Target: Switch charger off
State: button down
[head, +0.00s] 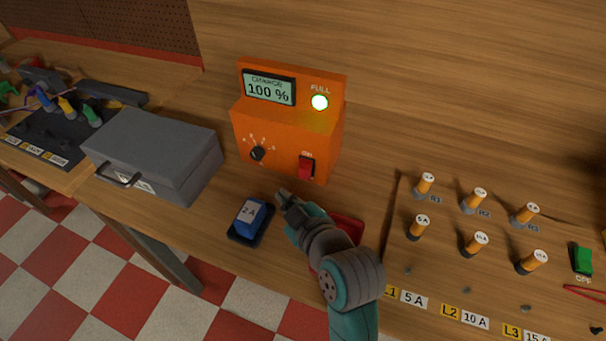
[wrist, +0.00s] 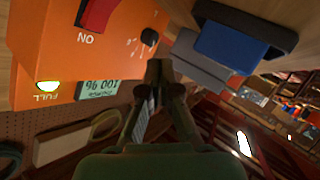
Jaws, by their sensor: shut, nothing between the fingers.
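The orange charger (head: 275,125) stands at the back of the bench. Its display (head: 269,89) reads CHARGE 100 %, and the FULL lamp (head: 320,102) glows green. Its red switch (head: 306,168), labelled ON, is on the lower right of the front, with a black knob (head: 258,153) to the left. In the wrist view the charger (wrist: 50,50) appears upside down, with the red switch (wrist: 96,16) at the top. My gripper (head: 281,195) is shut and empty, in front of and below the switch, apart from it. Its closed fingers (wrist: 165,85) show in the wrist view.
A blue 2 A block (head: 249,215) sits in a black holder, left of my gripper. A grey metal box (head: 155,150) stands left of the charger. A red tray (head: 348,228) is partly hidden behind my arm.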

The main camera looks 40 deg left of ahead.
aim_at(305, 169)
jog(key=shift+w+a+f, duration=0.25)
jog(key=shift+w+f, duration=0.3)
jog(key=shift+w, duration=0.6)
jog(key=shift+w+a+f, duration=0.25)
jog(key=shift+w+f, duration=0.3)
jog(key=shift+w, duration=0.6)
jog(key=shift+w+a+f, duration=0.25)
jog(key=shift+w+f, duration=0.3)
jog(key=shift+w, duration=0.6)
jog(key=shift+w, duration=0.15)
jog(key=shift+w+a+f, duration=0.1)
jog(key=shift+w+f, duration=0.05)
jog(key=shift+w, duration=0.05)
jog(key=shift+w, duration=0.1)
